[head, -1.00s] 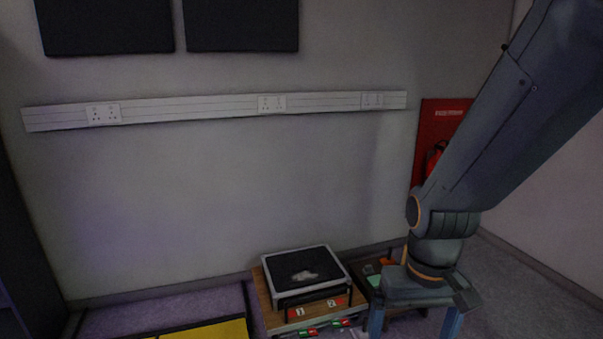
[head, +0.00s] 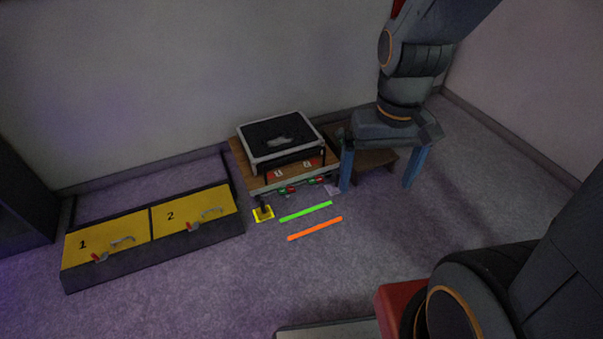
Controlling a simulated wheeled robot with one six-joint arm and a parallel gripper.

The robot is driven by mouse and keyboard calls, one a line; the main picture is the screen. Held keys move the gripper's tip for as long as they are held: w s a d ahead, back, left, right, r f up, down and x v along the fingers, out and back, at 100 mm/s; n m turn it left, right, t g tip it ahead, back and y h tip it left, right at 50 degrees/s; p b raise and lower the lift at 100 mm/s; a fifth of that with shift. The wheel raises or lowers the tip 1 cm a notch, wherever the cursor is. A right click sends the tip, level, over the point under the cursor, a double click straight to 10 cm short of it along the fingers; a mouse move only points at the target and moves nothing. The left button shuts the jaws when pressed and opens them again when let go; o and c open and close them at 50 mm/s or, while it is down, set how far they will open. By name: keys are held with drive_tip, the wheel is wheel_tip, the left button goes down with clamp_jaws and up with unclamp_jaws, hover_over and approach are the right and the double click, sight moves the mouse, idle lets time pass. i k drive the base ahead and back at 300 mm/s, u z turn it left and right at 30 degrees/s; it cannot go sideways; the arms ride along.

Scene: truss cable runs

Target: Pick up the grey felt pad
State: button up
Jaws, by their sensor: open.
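I cannot pick out the grey felt pad for certain. A small pale grey-lilac piece (head: 332,190) shows at the right front of the wooden stand, beside my gripper's left finger, but it is too small to identify. My gripper (head: 377,187) points down with its two blue fingers wide apart and nothing seen held between them. Behind it is a low brown wooden stool (head: 372,160), partly hidden by my gripper. A black-topped, grey-framed tray (head: 262,135) with a pale patch on it stands on the wooden stand.
The wooden stand (head: 242,160) has red and green pieces at its front. A yellow-based post (head: 263,213), a green strip (head: 306,211) and an orange strip (head: 315,228) are on the floor. A box with yellow lids (head: 105,240) marked 1 and 2 lies left.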

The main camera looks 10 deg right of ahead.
sight(340, 133)
drive_tip(key=z, duration=0.8)
drive_tip(key=i, duration=2.4)
drive_tip(key=u, duration=0.65)
